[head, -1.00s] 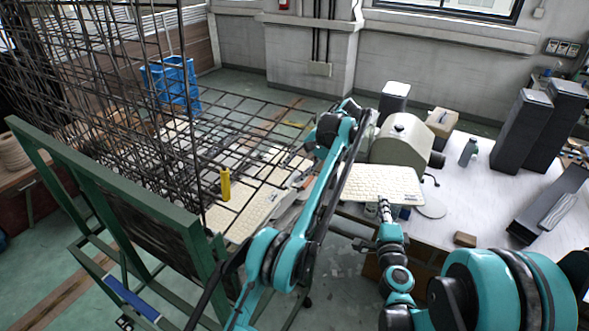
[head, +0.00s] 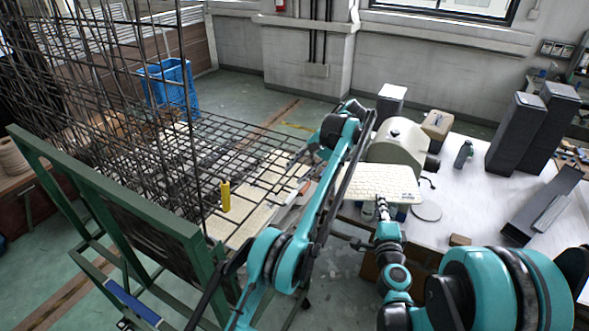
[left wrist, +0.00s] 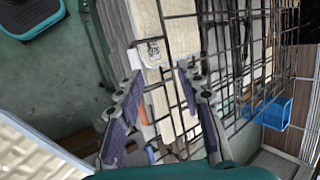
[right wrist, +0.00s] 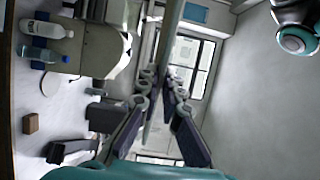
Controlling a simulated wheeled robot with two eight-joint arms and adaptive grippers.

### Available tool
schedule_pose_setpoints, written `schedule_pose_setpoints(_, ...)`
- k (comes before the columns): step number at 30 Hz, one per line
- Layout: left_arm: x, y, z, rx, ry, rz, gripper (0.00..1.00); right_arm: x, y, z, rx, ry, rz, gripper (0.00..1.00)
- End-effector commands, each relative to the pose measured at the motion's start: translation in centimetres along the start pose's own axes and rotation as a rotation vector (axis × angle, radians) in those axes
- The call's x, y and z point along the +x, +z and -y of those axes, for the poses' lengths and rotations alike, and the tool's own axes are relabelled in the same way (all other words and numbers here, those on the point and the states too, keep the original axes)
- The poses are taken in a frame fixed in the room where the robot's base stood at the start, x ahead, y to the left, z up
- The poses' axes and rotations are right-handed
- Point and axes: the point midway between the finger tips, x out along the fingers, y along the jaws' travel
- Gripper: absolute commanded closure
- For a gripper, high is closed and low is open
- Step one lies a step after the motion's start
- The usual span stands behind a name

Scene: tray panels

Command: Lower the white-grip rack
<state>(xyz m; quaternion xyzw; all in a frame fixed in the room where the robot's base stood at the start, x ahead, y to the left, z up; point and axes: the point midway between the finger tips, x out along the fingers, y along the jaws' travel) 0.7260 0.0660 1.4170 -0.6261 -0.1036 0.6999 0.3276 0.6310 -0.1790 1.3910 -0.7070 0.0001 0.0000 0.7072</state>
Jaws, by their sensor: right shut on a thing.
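Wire racks hang on a green frame (head: 95,205) at the left. Several stand upright as a dense dark mesh (head: 80,80); lower grids (head: 230,140) lie out flat over cream panels (head: 242,220). A yellow grip (head: 224,196) stands at the near side of the flat grids. I cannot make out a white grip. My left gripper (left wrist: 162,78) is open and empty in the left wrist view, facing panels and bars; my arm hides it in the head view. My right gripper (right wrist: 160,85) is shut on a cream panel (head: 375,182), seen edge-on in the right wrist view.
A blue crate (head: 168,82) stands behind the racks. Green floor is open behind the flat grids.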

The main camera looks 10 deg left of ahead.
Motion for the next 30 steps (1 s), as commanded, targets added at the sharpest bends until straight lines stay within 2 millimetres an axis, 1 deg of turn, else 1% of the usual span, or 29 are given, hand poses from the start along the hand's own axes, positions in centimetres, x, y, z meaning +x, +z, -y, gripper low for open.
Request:
schedule_pose_setpoints(1, -0.7, 0.1, 0.2, 0.001, 0.000, 0.000, 0.63, 0.0, 0.0, 0.7, 0.000, 0.000, 0.000, 1.00)
schedule_pose_setpoints(30, -7.2, 1.2, 0.2, 0.001, 0.001, 0.000, 0.63, 0.0, 0.0, 7.8, 0.000, 0.000, 0.000, 1.00)
